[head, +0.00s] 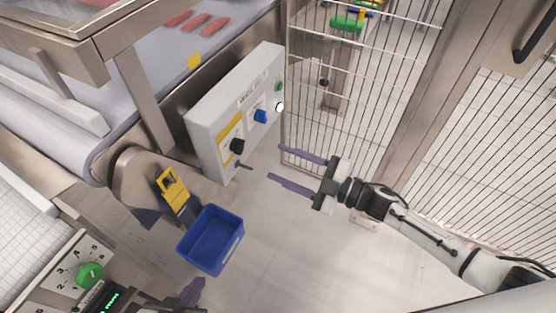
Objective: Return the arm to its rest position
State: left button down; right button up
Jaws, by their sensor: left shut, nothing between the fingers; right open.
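My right gripper (276,163) reaches in from the lower right with two purple fingers spread apart and nothing between them. It is in front of the white control box (210,113), apart from it as far as I can tell. My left gripper (197,285) shows only in part at the bottom edge, with its purple fingers together and empty. It is just below the blue bin (240,240). Most of my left arm is out of the picture.
The control box has a black knob (237,146), a blue knob (260,116) and a green button (279,87). A conveyor (120,75) carries several red pieces (198,22). A wire fence (470,150) stands at right. A panel with a green knob (90,275) is at lower left. Open floor lies centrally.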

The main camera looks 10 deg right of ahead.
dwell(0.4)
jog(key=s+d+f+m+h, duration=0.2)
jog(key=s+f+m+h, duration=0.2)
jog(key=s, duration=0.3)
jog(key=s+d+f+m+g+h, duration=0.1)
jog(key=s+d+f+m+h, duration=0.1)
jog(key=s+f+m+h, duration=0.2)
jog(key=s+d+f+m+g+h, duration=0.1)
jog(key=s+d+f+m+h, duration=0.2)
jog(key=s+m, duration=0.6)
jog(key=shift+s+f+h+p, duration=0.3)
jog(key=shift+s+f+h, duration=0.25)
jog(key=shift+s, duration=0.55)
